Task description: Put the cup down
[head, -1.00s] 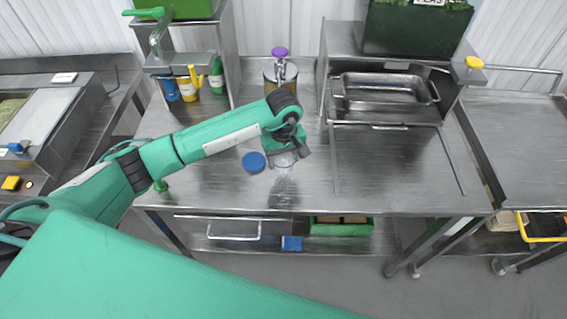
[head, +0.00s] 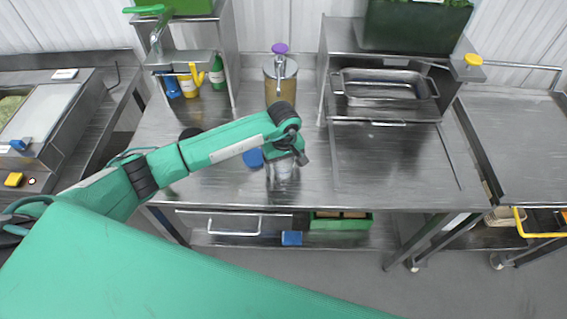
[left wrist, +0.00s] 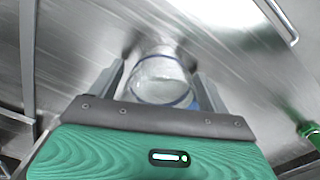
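The clear cup (head: 283,173) is under my left gripper (head: 285,158), low over the steel table's front part. In the left wrist view, the cup (left wrist: 163,78) is between the two fingers of the left gripper (left wrist: 162,90), which are closed around its sides. Its round blue-edged rim faces the camera and something pale shows inside. I cannot tell whether its base touches the table. My right gripper is not in view.
A blue round lid (head: 253,159) lies just left of the cup, partly hidden by my arm. A purple-topped dispenser (head: 281,75) stands behind. A steel pan (head: 385,85) is at the back right. The table (head: 390,175) is clear to the right of the cup.

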